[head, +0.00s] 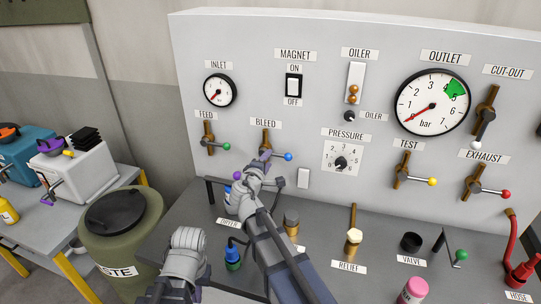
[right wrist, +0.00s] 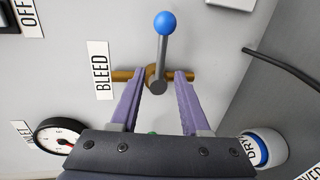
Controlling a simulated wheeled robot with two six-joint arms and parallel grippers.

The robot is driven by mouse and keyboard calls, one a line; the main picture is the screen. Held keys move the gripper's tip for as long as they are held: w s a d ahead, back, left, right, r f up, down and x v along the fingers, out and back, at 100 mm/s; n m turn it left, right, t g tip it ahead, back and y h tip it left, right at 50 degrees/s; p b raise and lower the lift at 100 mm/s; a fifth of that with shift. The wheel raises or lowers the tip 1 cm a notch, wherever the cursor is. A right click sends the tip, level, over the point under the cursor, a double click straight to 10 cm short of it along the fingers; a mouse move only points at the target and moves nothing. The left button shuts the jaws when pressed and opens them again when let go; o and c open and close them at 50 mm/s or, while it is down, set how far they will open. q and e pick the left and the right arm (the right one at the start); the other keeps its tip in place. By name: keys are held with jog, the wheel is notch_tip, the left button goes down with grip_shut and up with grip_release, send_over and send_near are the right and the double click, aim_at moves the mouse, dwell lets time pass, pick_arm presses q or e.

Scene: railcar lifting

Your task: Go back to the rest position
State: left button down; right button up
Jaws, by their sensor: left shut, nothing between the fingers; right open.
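My right gripper (head: 252,168) is in front of the panel, just below the bleed valve (head: 266,143), whose lever ends in a blue knob. In the right wrist view its two purple fingers (right wrist: 157,100) are spread, one on each side of the valve's hub (right wrist: 156,84), with nothing held. The blue knob (right wrist: 165,22) lies beyond the fingertips. My left gripper (head: 180,290) is low in the head view, left of the right arm and partly cut off by the bottom edge. It is shut and empty.
The grey panel (head: 320,35) carries gauges, switches and valves. The dryer (head: 232,200) and relief knob (head: 354,237) stand on the bench close to my right arm. A green waste bin (head: 125,235) stands left of the bench, beside a table with a white box (head: 80,175).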

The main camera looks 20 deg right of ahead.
jog(key=shift+v, duration=1.1)
jog(key=s+a+f+m+g+y, duration=0.1)
jog(key=s+a+f+m+g, duration=0.1)
jog(key=s+f, duration=0.3)
jog(key=s+a+f+m+g+y, duration=0.2)
jog(key=s+a+f+g, duration=0.2)
jog(key=s, duration=0.4)
jog(key=s+a+f+m+g+y, duration=0.2)
jog(key=s+a+f+m+g, duration=0.1)
jog(key=s+f, duration=0.3)
jog(key=shift+s+a+f+g, duration=0.2)
jog(key=shift+a+f+g, duration=0.15)
jog(key=shift+g, duration=0.15)
jog(key=s+a+g+y, duration=0.1)
jog(key=s+a, duration=0.1)
jog(key=s+a+f+g, duration=0.1)
jog(key=s+a, duration=0.1)
jog(key=s, duration=0.1)
jog(key=s+a+g+y, duration=0.1)
jog(key=s, duration=0.2)
jog(key=shift+s+a+f+m+y, duration=0.2)
jog(key=shift+a+f+m+y, duration=0.1)
jog(key=shift+a+f, duration=0.1)
